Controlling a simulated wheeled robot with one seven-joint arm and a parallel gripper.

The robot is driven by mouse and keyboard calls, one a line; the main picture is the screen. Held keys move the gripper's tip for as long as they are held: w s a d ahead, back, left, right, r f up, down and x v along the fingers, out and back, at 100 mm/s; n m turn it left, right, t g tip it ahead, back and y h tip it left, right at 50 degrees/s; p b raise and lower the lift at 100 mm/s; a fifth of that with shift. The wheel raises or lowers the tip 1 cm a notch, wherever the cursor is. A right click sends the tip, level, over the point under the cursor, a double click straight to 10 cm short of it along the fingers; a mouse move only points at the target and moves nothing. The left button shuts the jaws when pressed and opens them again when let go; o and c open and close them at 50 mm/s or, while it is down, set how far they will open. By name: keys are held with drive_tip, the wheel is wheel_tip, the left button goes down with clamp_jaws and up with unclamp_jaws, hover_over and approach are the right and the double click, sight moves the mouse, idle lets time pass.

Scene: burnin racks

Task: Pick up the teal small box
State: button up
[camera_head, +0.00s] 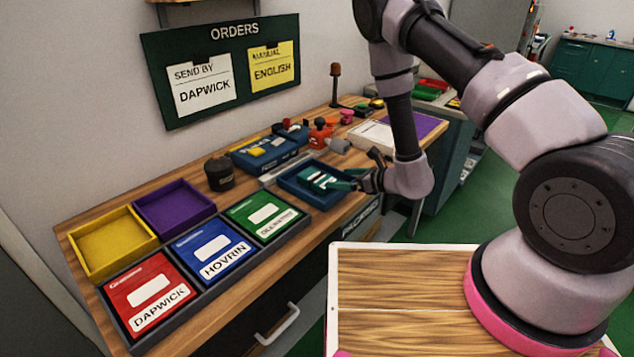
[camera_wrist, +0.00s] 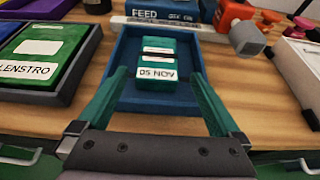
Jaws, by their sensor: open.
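The teal small box (camera_wrist: 157,62) lies in a blue tray (camera_wrist: 118,88) on the wooden bench and carries white labels, one reading "05 NOV". In the head view the teal box (camera_head: 318,178) is partly covered by my gripper. My gripper (camera_wrist: 158,92) is open, with its two green fingers on either side in front of the box. No contact with the box is visible. In the head view my gripper (camera_head: 352,181) reaches over the right edge of the blue tray (camera_head: 290,186).
Left of the tray are red (camera_head: 150,292), blue (camera_head: 213,249) and green (camera_head: 263,216) labelled boxes in a dark holder. Yellow (camera_head: 112,243) and purple (camera_head: 174,207) trays sit behind. A blue machine (camera_head: 270,150) and a grey-headed tool (camera_wrist: 246,38) stand beyond the blue tray.

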sight(322, 179)
drive_tip(key=x, duration=0.9)
drive_tip(key=shift+s+f, duration=0.15)
drive_tip(key=shift+f, duration=0.25)
drive_tip(key=c, duration=1.3)
